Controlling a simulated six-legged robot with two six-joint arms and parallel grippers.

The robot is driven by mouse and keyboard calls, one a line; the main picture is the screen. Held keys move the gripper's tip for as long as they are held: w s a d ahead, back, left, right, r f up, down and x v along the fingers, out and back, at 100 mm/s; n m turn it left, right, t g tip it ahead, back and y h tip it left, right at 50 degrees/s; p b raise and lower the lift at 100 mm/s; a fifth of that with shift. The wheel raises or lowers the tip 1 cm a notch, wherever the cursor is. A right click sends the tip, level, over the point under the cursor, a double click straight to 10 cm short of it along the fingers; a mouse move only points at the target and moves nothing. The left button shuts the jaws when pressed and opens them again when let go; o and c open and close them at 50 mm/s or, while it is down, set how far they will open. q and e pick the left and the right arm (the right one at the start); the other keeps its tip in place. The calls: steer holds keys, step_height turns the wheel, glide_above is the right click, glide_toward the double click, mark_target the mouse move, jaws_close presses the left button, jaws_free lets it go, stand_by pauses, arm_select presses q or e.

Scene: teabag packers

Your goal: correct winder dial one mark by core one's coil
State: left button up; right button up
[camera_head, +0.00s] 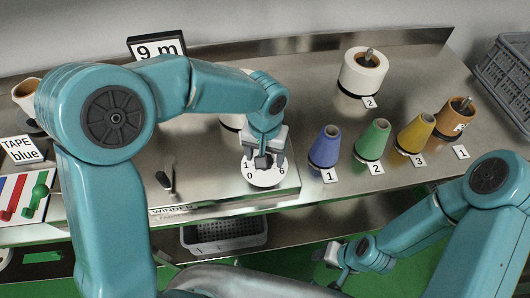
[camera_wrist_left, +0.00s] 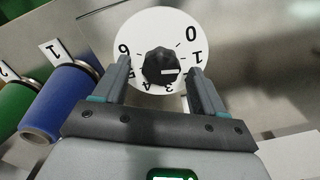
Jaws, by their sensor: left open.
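The winder dial (camera_head: 264,178) is a white disc numbered 0 to 6, set in the metal panel at the front of the bench. In the left wrist view its black knob (camera_wrist_left: 160,67) carries a white line pointing right, roughly toward 2; the exact mark is partly hidden by a finger. My left gripper (camera_head: 263,160) is open above the dial, its fingers on either side of the knob; I cannot tell if they touch it. A white coil (camera_head: 363,74) stands behind label 2. My right gripper (camera_head: 333,268) hangs low before the bench.
Blue (camera_head: 326,146), green (camera_head: 373,140) and yellow (camera_head: 416,133) cones stand right of the dial. A sign (camera_head: 157,47) reads 9 m. A dark-handled tool (camera_head: 165,181) lies left of the dial. Another white coil (camera_head: 230,120) is partly behind my left arm.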

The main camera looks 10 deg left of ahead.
arm_select(q)
steer(key=shift+w+a+f, duration=0.2)
steer(key=shift+f, duration=0.35)
steer(key=shift+s+d+r, duration=0.1)
steer(key=shift+s+d, duration=0.05)
steer(key=shift+c, duration=1.2)
steer(key=c, duration=0.8)
steer(key=shift+m, duration=0.3)
steer(key=m, duration=0.2)
steer(key=shift+m+b, duration=0.3)
steer(key=shift+b, duration=0.05)
steer(key=shift+m, duration=2.3)
